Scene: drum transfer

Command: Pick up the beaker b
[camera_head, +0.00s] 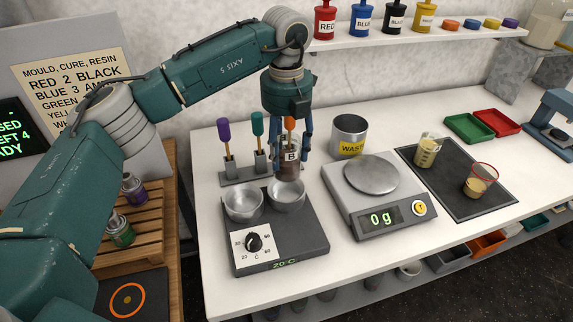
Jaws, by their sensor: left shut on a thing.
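The beaker b (289,168) is a small clear vessel with a pale "B" label and dark brownish contents. It is between the fingers of my left gripper (290,154), which points down and is shut on it. The beaker looks upright, just behind or above the right metal bowl (287,194); I cannot tell whether its base touches anything. The gripper and its fingers hide part of the beaker's upper portion. My right gripper is not in view.
A hotplate (295,240) with two bowls stands in front. A tool rack (242,173) is close behind. A scale (350,205) reading 0 g, a waste can (349,132) and a dark mat (450,200) with two beakers lie rightward. A shelf (400,38) holds bottles above.

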